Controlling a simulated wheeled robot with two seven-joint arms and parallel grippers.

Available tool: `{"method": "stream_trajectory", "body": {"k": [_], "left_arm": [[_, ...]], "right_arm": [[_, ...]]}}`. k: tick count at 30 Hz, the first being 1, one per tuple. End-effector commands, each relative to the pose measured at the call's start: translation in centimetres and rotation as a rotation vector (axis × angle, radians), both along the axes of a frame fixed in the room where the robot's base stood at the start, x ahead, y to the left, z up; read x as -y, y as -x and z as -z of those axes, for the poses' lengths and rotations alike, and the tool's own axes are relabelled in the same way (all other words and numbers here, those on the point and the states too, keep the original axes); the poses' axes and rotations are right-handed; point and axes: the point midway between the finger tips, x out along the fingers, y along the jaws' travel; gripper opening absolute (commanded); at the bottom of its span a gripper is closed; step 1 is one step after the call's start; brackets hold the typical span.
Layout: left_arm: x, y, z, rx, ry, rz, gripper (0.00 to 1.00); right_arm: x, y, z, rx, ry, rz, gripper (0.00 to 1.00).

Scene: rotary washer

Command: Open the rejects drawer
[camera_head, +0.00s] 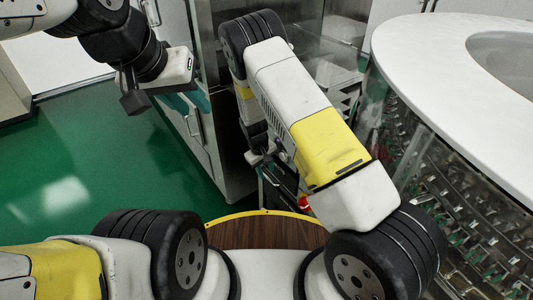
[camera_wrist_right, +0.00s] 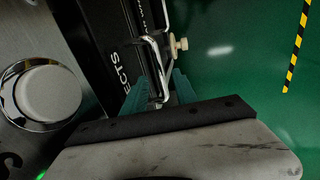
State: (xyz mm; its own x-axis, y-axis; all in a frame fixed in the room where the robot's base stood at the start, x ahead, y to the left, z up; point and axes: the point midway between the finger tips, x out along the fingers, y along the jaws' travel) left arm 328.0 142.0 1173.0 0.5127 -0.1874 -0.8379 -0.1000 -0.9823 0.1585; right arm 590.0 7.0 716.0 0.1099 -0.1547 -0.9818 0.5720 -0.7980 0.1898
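In the right wrist view the rejects drawer (camera_wrist_right: 115,45) is a dark front with white lettering, of which "ECTS" is readable. A bent metal handle (camera_wrist_right: 156,50) stands out from it. My right gripper (camera_wrist_right: 160,92) is open, with its teal fingers on either side of the handle's near end. I cannot tell whether either finger touches it. In the head view my right forearm hides most of the right gripper and drawer area. My left gripper (camera_head: 184,102) hangs at the upper left, away from the drawer; its fingers are mostly hidden.
A silver round knob (camera_wrist_right: 48,95) sits on the metal panel left of the drawer. A pale small knob (camera_wrist_right: 180,44) is beside the handle. The round washer with a white top (camera_head: 430,45) stands at the right. Green floor (camera_head: 80,150) is clear at the left.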

Motion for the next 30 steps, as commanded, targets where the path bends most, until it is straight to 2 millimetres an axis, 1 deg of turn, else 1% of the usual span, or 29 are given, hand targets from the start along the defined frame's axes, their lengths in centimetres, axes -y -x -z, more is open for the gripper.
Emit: {"method": "stream_trajectory", "body": {"k": [1, 4, 13, 14, 18, 19, 30], "left_arm": [[0.0, 0.0, 0.0, 0.000, 0.000, 0.000, 0.31], [0.0, 0.0, 0.0, 0.000, 0.000, 0.000, 0.31], [0.0, 0.0, 0.0, 0.000, 0.000, 0.000, 0.31], [0.0, 0.0, 0.0, 0.000, 0.000, 0.000, 0.31], [0.0, 0.0, 0.0, 0.000, 0.000, 0.000, 0.31], [0.0, 0.0, 0.0, 0.000, 0.000, 0.000, 0.31], [0.0, 0.0, 0.0, 0.000, 0.000, 0.000, 0.31]], "right_arm": [[0.1, 0.0, 0.6, -0.001, 0.001, 0.000, 0.34], [0.2, -0.1, 1.4, 0.000, 0.000, -0.001, 0.34], [0.2, -0.2, 1.7, 0.001, 0.000, -0.001, 0.34], [0.2, -0.2, 1.7, 0.001, 0.000, -0.001, 0.32], [0.2, -0.2, 1.7, 0.001, 0.000, -0.001, 0.05], [0.2, -0.2, 1.7, 0.001, 0.000, -0.001, 0.00], [0.2, -0.2, 1.6, -0.001, -0.001, 0.000, 0.00]]}}
